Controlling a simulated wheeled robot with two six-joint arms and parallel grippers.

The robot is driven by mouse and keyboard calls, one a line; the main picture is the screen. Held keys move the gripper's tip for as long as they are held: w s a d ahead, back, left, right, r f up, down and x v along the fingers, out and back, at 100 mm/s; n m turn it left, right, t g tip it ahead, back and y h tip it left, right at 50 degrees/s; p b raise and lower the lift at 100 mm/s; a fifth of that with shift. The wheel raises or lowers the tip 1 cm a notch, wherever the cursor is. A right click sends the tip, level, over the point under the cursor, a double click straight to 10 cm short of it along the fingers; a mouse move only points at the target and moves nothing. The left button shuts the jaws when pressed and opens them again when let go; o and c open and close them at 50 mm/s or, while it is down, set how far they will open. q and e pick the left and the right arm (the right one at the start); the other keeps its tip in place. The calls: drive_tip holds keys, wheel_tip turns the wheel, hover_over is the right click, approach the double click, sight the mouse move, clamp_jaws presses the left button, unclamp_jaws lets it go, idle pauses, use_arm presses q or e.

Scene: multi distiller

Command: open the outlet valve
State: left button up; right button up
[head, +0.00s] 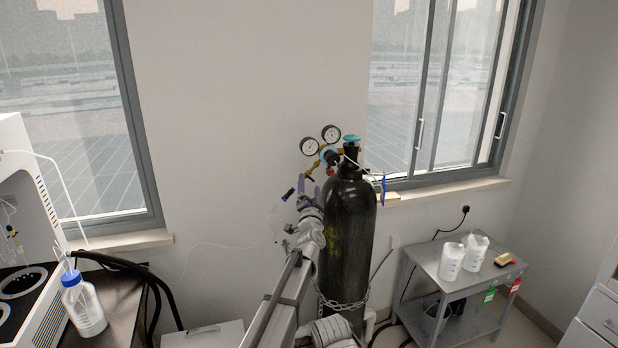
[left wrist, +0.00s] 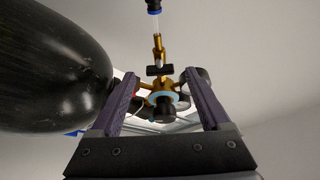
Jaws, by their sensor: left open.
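The gas regulator (head: 325,156) sits at the top of the black cylinder, with two round gauges and brass fittings. In the left wrist view its brass outlet stem (left wrist: 158,46) carries a small black crosswise handle (left wrist: 160,70), which looks like the outlet valve. A clear tube with a blue-collared fitting (left wrist: 154,8) continues from the stem. My left gripper (head: 308,188) is open just below the regulator. In the left wrist view its two purple fingers stand either side of the regulator's middle, with the black handle near their tips; contact cannot be told. My right gripper is not in view.
The black cylinder (head: 345,235) with a teal top knob (head: 351,138) stands close right of my left gripper, held by a chain (head: 343,304). A grey cart (head: 470,283) with white bottles stands right. A bench with a blue-capped bottle (head: 83,305) is left.

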sight(310, 178)
use_arm(q)
drive_tip(key=p+x, duration=0.1)
drive_tip(key=x, duration=0.3)
drive_tip(key=shift+w, duration=0.25)
drive_tip(key=shift+c, duration=0.2)
clamp_jaws()
